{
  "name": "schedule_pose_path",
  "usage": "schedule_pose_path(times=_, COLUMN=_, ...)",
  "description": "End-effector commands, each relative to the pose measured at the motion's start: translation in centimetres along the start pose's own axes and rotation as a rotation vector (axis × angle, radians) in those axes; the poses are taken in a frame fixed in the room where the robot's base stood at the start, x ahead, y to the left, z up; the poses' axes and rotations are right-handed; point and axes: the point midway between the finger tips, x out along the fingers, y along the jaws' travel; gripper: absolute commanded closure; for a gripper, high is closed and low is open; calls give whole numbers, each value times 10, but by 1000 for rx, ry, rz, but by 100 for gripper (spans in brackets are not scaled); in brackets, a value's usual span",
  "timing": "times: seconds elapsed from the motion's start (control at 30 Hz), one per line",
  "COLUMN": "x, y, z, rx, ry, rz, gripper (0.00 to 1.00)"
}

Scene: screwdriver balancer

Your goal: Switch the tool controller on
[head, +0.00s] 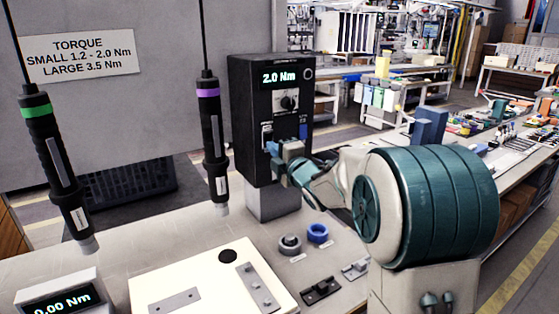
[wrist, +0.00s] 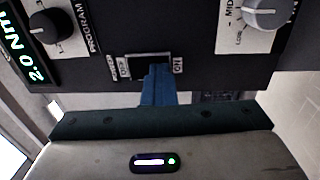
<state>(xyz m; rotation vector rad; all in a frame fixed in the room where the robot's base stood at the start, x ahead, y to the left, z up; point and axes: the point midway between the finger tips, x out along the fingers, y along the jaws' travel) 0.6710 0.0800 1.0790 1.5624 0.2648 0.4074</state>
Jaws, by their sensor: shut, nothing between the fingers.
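The tool controller (head: 262,105) is a black box on a grey post, and its display (head: 279,77) is lit and reads 2.0 Nm. In the wrist view its dark power switch (wrist: 135,66) sits between an OFF label (wrist: 124,68) on the left and an ON label (wrist: 178,65) on the right. My gripper (head: 271,149) is at the lower front of the controller. Its blue fingers (wrist: 158,72) are shut with nothing between them. The tips are at the switch's ON side and hide that part of it. Whether they press it, I cannot tell.
Two hanging screwdrivers, green-banded (head: 52,160) and purple-banded (head: 212,140), are left of the controller. A program knob (wrist: 50,25) and a grey knob (wrist: 265,12) flank the switch. Blue and grey rings (head: 318,233) and a white plate (head: 205,290) lie on the bench.

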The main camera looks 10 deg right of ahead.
Motion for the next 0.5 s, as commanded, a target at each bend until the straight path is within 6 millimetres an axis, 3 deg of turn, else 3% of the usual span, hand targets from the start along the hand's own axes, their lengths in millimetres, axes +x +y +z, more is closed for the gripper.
schedule_pose_path(times=0.5, x=3, y=3, z=-3, rx=2, ry=5, rz=71, gripper=100)
